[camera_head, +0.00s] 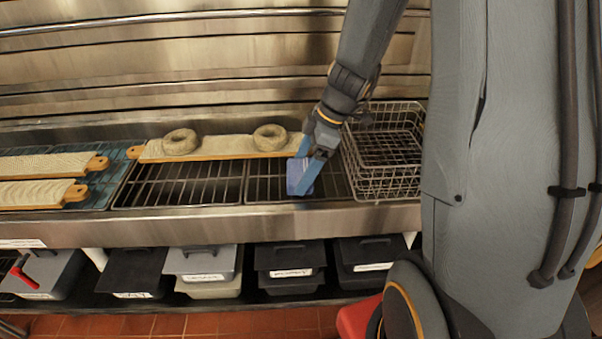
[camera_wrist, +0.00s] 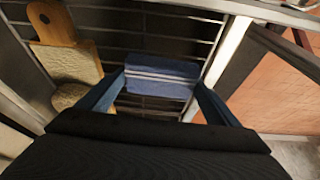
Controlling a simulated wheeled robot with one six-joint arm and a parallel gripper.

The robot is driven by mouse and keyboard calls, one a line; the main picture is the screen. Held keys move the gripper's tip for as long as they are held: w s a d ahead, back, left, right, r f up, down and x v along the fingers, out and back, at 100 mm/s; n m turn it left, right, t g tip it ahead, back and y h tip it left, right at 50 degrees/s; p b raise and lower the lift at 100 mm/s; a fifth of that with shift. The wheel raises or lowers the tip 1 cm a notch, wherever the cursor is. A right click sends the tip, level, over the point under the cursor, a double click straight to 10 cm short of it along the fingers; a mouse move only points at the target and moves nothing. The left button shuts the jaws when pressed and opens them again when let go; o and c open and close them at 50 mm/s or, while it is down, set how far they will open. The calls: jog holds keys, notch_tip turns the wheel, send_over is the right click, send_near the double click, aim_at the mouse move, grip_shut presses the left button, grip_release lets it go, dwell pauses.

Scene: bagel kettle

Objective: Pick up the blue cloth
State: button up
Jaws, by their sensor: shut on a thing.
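The blue cloth (camera_head: 303,176) is at my gripper (camera_head: 312,160), over the wire rack (camera_head: 262,188) left of the wire basket. In the wrist view the cloth (camera_wrist: 160,78) looks like a folded blue block with a pale line across it. It lies between the two blue fingers of my gripper (camera_wrist: 160,88), which is shut on it. The rack bars show beyond it. I cannot tell whether the cloth still touches the rack.
A wire basket (camera_head: 385,150) stands close to the right of my gripper. A board (camera_head: 215,148) with two bagels lies behind and left. More boards (camera_head: 40,194) lie at the far left. A metal front edge (camera_head: 220,228) runs before the rack, with lidded bins (camera_head: 290,268) below.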

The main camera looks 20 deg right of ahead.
aim_at(303, 170)
jog(key=shift+r, duration=0.15)
notch_tip(303, 170, up, 18)
jog(key=b, duration=0.3)
